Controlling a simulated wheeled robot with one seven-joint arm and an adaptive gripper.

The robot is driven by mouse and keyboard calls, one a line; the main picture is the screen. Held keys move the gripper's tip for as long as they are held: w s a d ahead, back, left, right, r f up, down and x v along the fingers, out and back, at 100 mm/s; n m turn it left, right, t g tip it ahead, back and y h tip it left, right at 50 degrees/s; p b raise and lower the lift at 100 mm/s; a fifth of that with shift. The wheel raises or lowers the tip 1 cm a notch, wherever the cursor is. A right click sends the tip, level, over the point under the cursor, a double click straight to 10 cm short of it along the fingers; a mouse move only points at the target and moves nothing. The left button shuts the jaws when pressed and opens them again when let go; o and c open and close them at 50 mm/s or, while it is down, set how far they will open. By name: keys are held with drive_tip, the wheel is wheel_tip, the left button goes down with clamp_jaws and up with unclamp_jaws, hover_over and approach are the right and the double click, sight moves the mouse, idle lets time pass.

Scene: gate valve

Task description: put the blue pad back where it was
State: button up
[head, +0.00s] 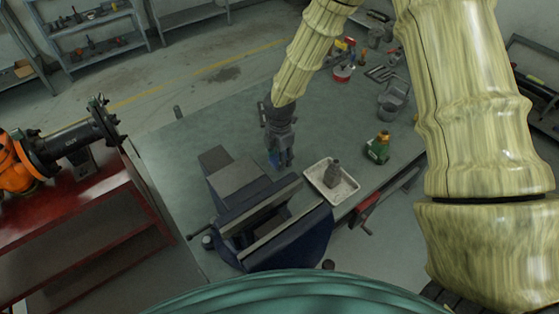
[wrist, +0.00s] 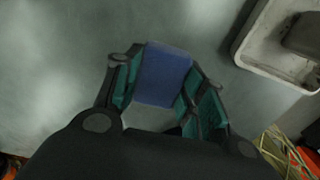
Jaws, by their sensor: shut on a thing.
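The blue pad (wrist: 162,76) is between the two fingers of my gripper (wrist: 163,85) in the wrist view. The gripper is shut on it, and bare grey-green bench surface shows beyond the pad. In the head view my gripper (head: 281,157) points down at the bench, just behind the vise and left of the white tray. Only a small bit of the blue pad (head: 273,158) shows there. I cannot tell whether the pad touches the bench.
A large dark blue vise (head: 285,245) stands at the bench's near edge. A white tray (head: 312,173) holds a grey part (head: 332,174). A green bottle (head: 378,147) and a metal bucket (head: 390,105) stand to the right. The workbench (head: 190,145) is clear at left.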

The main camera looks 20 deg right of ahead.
drive_tip(key=shift+f, duration=1.1)
drive_tip(key=shift+f, duration=0.15)
drive_tip(key=o, duration=1)
wheel_tip(320, 180, up, 12)
drive_tip(key=shift+r+b, duration=0.15)
drive_tip(key=shift+b, duration=0.8)
